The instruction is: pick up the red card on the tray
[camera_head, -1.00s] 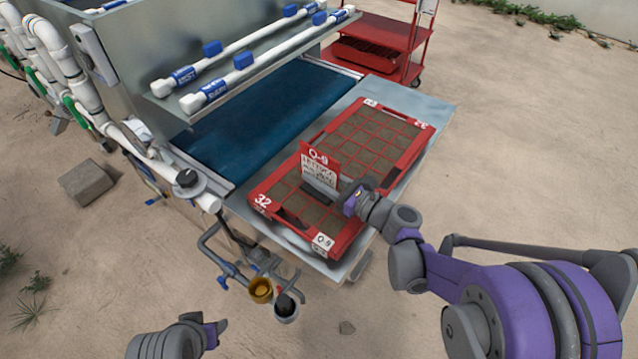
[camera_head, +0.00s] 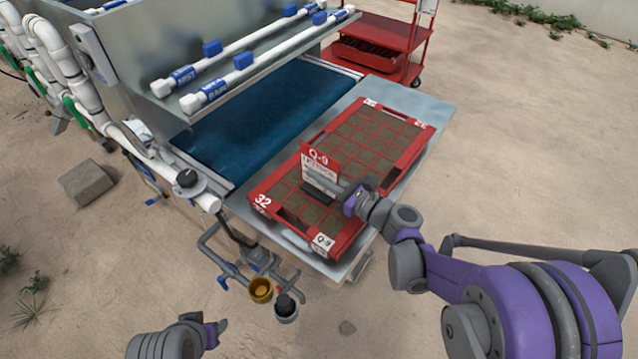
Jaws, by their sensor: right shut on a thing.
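The red card (camera_head: 318,157) has a red top edge marked Q-9 and a white lower part with print. It stands upright over the near half of the red tray (camera_head: 343,246), which is filled with soil cells. My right gripper (camera_head: 322,187) reaches in from the right and is shut on the card, its fingers across the card's lower part. The card's bottom edge is hidden behind the fingers, so I cannot tell whether it touches the soil. My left gripper (camera_head: 220,328) is at the bottom left, away from the tray; its finger opening is not clear.
The tray lies on a grey metal table (camera_head: 425,103) beside a blue conveyor belt (camera_head: 262,118). White pipes (camera_head: 240,62) with blue fittings run above the belt. A red cart (camera_head: 385,35) stands behind.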

